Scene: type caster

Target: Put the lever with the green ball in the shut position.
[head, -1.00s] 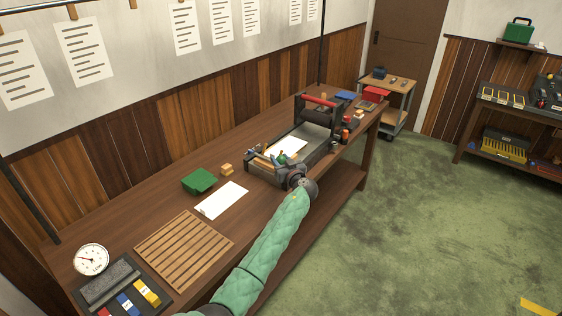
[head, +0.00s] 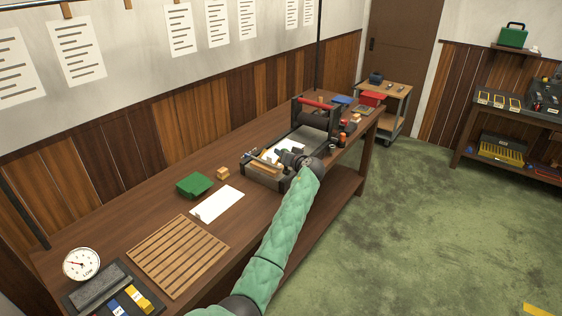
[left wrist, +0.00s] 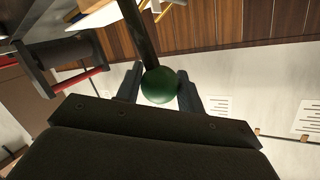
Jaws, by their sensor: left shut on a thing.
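The green ball (left wrist: 159,86) sits on the end of a dark straight lever (left wrist: 138,28) in the left wrist view. My left gripper (left wrist: 160,76) has its two fingers on either side of the ball and is shut on it. In the head view my left gripper (head: 299,158) is over the near side of the dark type caster (head: 263,179). There the gripper and wrist hide the ball and most of the lever. My right gripper is in neither view.
The caster stands on a long wooden bench (head: 130,232) with a red-handled roller (head: 314,103) at its far end. A green box (head: 194,185), white sheet (head: 218,204) and slatted rack (head: 178,255) lie nearer.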

